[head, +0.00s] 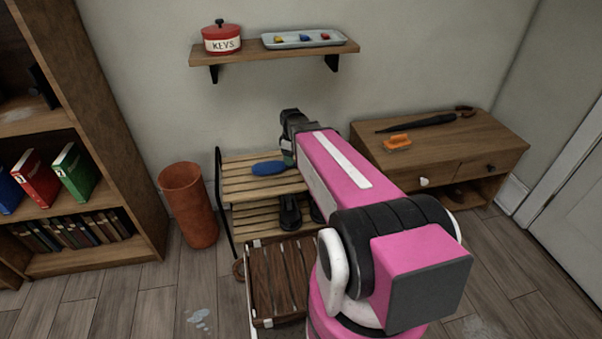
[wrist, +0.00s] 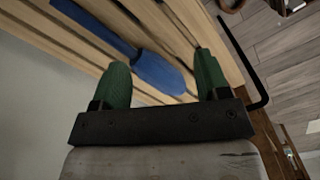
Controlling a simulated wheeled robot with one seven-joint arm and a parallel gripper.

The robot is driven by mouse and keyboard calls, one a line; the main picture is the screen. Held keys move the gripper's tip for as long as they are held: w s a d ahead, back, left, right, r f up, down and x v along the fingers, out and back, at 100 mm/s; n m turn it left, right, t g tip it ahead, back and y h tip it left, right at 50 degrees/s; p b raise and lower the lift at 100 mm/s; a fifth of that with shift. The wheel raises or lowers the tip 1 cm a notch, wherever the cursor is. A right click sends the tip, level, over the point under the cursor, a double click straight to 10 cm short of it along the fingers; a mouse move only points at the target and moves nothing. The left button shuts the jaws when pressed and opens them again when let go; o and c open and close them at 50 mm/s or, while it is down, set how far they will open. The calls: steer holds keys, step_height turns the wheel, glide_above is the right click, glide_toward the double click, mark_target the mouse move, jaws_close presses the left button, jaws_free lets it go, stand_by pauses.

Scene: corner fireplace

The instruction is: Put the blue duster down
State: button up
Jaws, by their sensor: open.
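The blue duster (head: 269,168) lies on the top slats of the wooden rack (head: 240,187), as the head view shows. In the wrist view the duster (wrist: 158,72) lies across the slats, its wide end between and just beyond my fingertips and its narrow part running to the upper left. My gripper (wrist: 160,80) is open, its two green fingers apart, above the rack. I cannot tell whether a finger touches the duster. In the head view my arm hides the right part of the rack and most of my gripper.
A wooden cabinet (head: 460,150) on the right bears an umbrella (head: 425,121) and an orange brush (head: 397,143). A terracotta bin (head: 188,205) stands left of the rack. A wooden crate (head: 280,280) is in front. A wall shelf (head: 275,52) hangs above.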

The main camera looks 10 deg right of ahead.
steer(key=s+d+r+m, duration=0.1)
steer(key=s+m, duration=1)
steer(key=s, duration=0.3)
steer(key=shift+s+r, duration=0.35)
